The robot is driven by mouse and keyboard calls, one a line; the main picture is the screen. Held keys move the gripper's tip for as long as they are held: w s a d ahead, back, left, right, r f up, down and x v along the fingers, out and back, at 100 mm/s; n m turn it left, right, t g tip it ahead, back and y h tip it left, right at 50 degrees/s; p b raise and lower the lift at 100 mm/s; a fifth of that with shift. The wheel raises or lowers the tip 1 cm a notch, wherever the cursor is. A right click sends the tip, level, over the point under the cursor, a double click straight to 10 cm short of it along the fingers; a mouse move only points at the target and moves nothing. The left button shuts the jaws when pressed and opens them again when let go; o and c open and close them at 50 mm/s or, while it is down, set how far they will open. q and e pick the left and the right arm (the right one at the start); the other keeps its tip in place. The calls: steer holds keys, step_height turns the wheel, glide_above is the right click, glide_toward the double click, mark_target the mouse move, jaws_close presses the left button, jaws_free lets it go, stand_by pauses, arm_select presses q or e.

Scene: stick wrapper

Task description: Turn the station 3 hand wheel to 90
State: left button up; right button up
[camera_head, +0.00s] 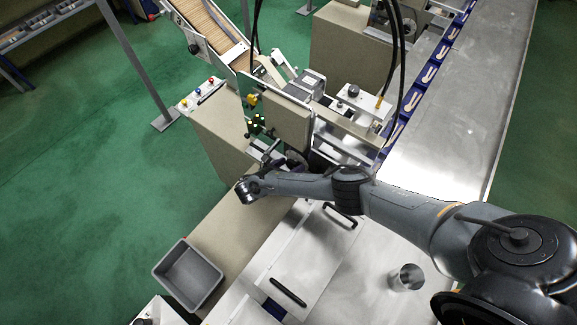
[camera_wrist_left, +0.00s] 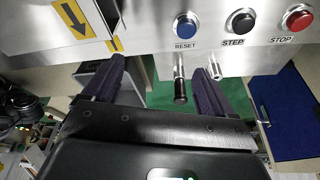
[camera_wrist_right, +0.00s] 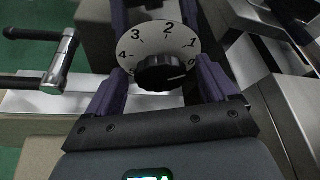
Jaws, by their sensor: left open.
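My right arm reaches in from the right in the head view, to the front of the central machine (camera_head: 283,118); its gripper is hard to make out there. In the right wrist view my right gripper (camera_wrist_right: 154,22) is open, its fingers on either side of a black knob (camera_wrist_right: 162,72) on a white numbered dial (camera_wrist_right: 178,42), with gaps beside the knob. A crank with a black handle (camera_wrist_right: 30,82) is left of it. No station number is readable, so I cannot tell which is the hand wheel. My left gripper (camera_wrist_left: 158,74) is open, showing only in the left wrist view.
The left wrist view shows a steel panel with a blue RESET button (camera_wrist_left: 186,25), a black STEP button (camera_wrist_left: 240,21) and a red STOP button (camera_wrist_left: 298,17). In the head view are a grey bin (camera_head: 188,274), a metal cup (camera_head: 407,278) and a conveyor (camera_head: 470,110).

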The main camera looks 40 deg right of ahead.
steer(key=v, duration=1)
steer(key=shift+a+r, duration=0.1)
steer(key=shift+a, duration=0.3)
steer(key=shift+w, duration=0.1)
